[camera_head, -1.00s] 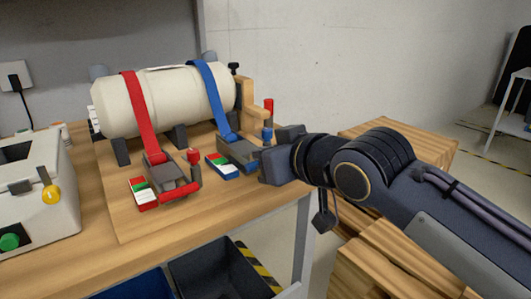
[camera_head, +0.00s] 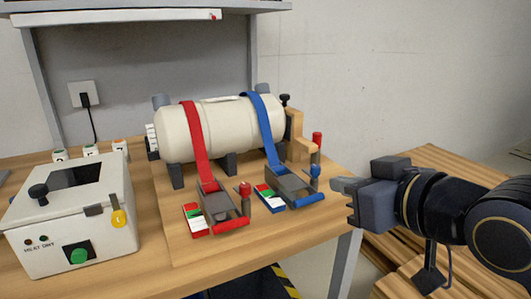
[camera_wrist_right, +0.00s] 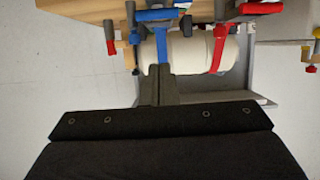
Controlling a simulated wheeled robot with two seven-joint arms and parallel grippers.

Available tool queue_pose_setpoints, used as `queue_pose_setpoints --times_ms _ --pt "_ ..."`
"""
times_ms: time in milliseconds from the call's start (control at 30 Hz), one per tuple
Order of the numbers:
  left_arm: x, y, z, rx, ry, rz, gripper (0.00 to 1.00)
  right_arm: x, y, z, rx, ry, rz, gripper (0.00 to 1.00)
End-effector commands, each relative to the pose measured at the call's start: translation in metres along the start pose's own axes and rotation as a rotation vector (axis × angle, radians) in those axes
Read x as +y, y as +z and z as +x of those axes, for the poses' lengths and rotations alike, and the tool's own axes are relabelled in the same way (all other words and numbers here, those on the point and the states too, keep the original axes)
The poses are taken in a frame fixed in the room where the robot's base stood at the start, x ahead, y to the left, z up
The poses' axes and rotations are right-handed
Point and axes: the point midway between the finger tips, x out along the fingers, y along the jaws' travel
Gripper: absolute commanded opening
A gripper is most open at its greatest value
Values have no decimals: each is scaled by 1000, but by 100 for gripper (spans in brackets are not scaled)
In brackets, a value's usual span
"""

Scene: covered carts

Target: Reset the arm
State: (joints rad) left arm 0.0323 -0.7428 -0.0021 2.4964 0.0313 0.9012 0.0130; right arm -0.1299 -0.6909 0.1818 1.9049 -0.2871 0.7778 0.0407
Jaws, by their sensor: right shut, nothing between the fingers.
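My right gripper (camera_head: 340,185) is shut and empty in the head view, just off the right edge of the workbench (camera_head: 180,258). Its arm comes in from the right. In the right wrist view its closed fingers (camera_wrist_right: 158,88) point toward the blue strap (camera_wrist_right: 163,50). A cream cylinder (camera_head: 228,128) lies on supports on a wooden board, held by a red strap (camera_head: 194,140) and a blue strap (camera_head: 265,125). The red ratchet (camera_head: 222,208) and blue ratchet (camera_head: 290,187) sit in front of it. My left gripper is out of view.
A white box (camera_head: 70,222) with a green button and yellow knob stands at the left of the bench. A wooden post with a red-topped peg (camera_head: 317,143) stands near the gripper. A shelf (camera_head: 130,15) hangs above.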

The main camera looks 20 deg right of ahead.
Motion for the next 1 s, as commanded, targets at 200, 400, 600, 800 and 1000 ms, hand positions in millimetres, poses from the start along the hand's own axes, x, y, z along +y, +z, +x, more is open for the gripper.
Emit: queue_pose_setpoints --times_ms 200,400,600,800,1000 --pt "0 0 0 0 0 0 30 0 30 12 -76 -6 32 0" --pt "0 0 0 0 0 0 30 -7 140 35 -337 -38 164 0" --pt "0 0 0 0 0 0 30 -24 228 36 -544 -76 299 0" --pt "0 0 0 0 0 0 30 -47 297 24 -712 -113 429 0" --pt "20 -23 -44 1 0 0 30 -47 246 6 -710 -115 428 0"
